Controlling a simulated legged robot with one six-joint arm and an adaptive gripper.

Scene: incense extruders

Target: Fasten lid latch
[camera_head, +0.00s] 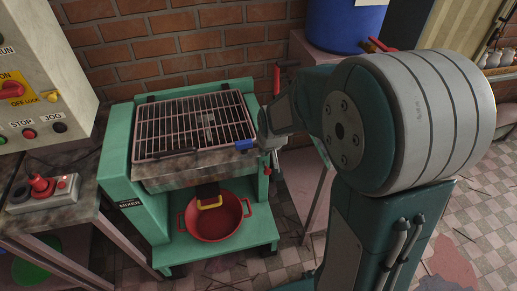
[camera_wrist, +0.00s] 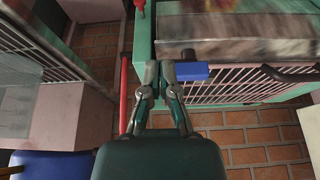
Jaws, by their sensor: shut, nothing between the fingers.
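The mixer (camera_head: 119,180) is a green-framed machine with a wire-grid lid (camera_head: 190,122) lying down over its top. A blue latch piece (camera_head: 244,145) sits at the lid's front right corner. In the wrist view the blue latch (camera_wrist: 191,72) is a small block with a dark round knob beside it, at the edge of the grid lid (camera_wrist: 235,92). My gripper (camera_head: 268,142) is by that corner, right of the latch. In the wrist view my gripper (camera_wrist: 160,68) is shut and empty, its fingertips close beside the latch's left end. I cannot tell whether they touch.
A dark lid handle (camera_head: 177,154) lies on the front edge. A red pot (camera_head: 213,222) stands on the lower shelf. A control cabinet (camera_head: 40,75) and a button box (camera_head: 42,192) are at left. A blue barrel (camera_head: 345,25) stands behind my arm. A brick wall closes the back.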

